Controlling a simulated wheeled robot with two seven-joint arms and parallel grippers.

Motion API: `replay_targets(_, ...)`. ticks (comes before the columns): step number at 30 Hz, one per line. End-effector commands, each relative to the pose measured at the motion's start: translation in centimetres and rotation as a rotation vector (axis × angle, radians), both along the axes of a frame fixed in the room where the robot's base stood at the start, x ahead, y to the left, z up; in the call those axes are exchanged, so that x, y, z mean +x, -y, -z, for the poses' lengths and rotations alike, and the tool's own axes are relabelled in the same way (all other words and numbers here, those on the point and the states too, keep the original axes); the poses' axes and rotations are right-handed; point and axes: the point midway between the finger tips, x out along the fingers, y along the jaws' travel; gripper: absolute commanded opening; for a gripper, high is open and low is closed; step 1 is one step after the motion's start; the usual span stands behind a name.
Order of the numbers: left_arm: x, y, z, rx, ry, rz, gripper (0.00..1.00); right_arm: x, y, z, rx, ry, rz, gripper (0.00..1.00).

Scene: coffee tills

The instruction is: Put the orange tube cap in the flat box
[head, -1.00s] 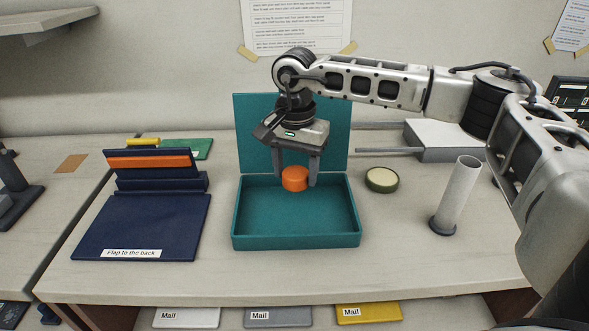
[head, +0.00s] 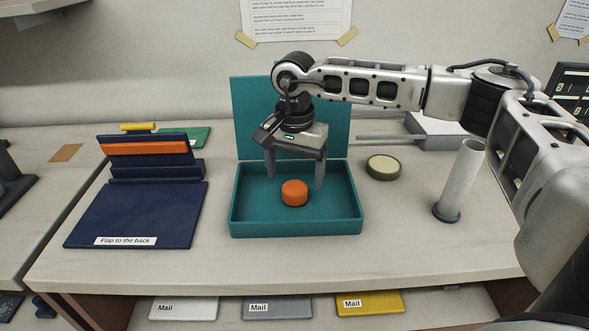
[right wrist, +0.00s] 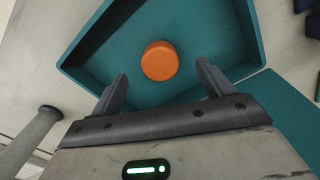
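The orange tube cap (head: 294,193) lies on the floor of the teal flat box (head: 296,228), near its middle. The box stands open with its lid upright at the back. My right gripper (head: 295,183) is above the box with its fingers spread apart, and the cap is free of both fingers. In the right wrist view the cap (right wrist: 160,60) sits on the box floor ahead of the two open fingertips (right wrist: 162,84), with box floor visible around it. My left gripper is not in view.
A white tube (head: 460,180) on a dark foot and a green-rimmed round lid (head: 383,167) stand right of the box. A dark blue folder-like stand (head: 135,215) with an orange strip is on the left. Bare tabletop lies in front.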

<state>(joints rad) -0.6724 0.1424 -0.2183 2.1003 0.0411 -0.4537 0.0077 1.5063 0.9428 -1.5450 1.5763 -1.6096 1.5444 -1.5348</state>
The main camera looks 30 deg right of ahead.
Motion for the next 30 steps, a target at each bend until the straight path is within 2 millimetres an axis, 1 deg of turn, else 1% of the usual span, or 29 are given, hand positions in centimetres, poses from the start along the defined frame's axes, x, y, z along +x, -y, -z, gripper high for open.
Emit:
replay_targets(5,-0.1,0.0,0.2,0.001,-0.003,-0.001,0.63,0.0,0.0,-0.3,0.001,0.001,0.000,0.80)
replay_targets(8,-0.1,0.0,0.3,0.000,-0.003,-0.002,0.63,0.1,0.0,-1.3,0.001,0.003,0.000,0.80)
replay_targets(11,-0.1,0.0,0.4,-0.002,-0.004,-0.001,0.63,0.1,0.0,-3.2,0.001,0.004,0.000,0.80)
replay_targets(21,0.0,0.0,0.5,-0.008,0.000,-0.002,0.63,0.0,-0.1,-11.4,0.001,0.004,-0.001,0.80)
replay_targets(24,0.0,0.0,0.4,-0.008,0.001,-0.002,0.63,0.0,-0.1,-13.3,0.002,0.003,-0.002,0.80)
replay_targets(27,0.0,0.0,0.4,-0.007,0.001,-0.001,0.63,0.0,0.0,-14.7,0.001,0.003,0.000,0.80)
replay_targets(30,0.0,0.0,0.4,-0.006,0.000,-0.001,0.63,0.0,-0.1,-15.5,0.001,0.001,-0.001,0.80)
